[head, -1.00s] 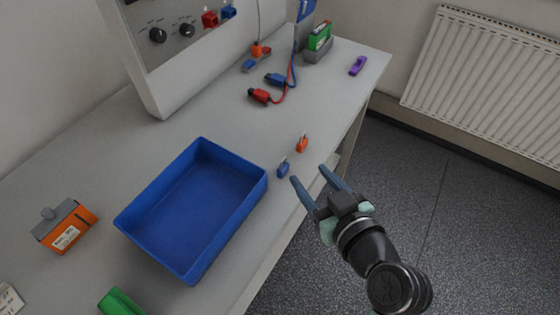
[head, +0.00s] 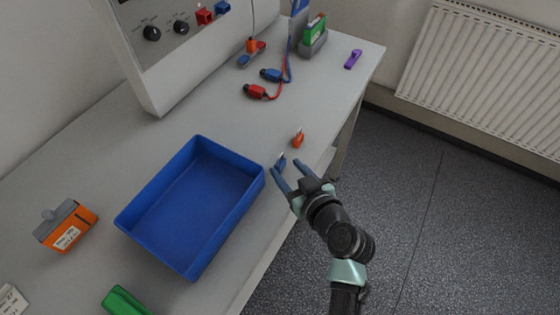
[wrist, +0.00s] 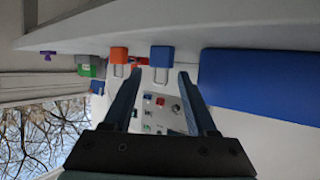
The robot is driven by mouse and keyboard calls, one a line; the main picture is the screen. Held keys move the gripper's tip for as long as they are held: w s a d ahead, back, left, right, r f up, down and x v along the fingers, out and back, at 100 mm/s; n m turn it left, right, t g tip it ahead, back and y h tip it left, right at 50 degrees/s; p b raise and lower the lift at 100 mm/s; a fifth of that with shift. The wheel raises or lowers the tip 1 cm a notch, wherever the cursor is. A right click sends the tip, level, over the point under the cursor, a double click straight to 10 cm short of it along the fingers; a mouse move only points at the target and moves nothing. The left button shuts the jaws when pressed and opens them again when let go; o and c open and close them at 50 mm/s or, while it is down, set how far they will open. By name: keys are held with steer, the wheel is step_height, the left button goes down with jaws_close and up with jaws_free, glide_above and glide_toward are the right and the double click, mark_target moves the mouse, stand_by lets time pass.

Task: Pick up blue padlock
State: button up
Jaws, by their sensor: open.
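The blue padlock (head: 281,163) lies on the grey bench near its front edge, just right of the blue tray. It also shows in the wrist view (wrist: 162,56), ahead of and between the fingers, with its metal shackle visible. My gripper (head: 283,168) is open and empty, its fingertips close to the blue padlock in the head view. In the wrist view the two fingers (wrist: 155,88) stand apart, and I cannot tell whether either touches the padlock. An orange padlock (head: 298,139) lies a little behind and right of the blue one; it also shows in the wrist view (wrist: 119,55).
The blue tray (head: 150,246) stands close on the left. Red (head: 256,91) and blue (head: 271,75) cable connectors, a purple object (head: 353,59) and the cycler panel (head: 165,40) are farther back. An orange box (head: 66,226) is at the left. The bench between padlocks and connectors is clear.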

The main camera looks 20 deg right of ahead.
mark_target(280, 162)
steer(key=shift+x, duration=1.25)
steer(key=shift+c, duration=0.3)
jaws_close()
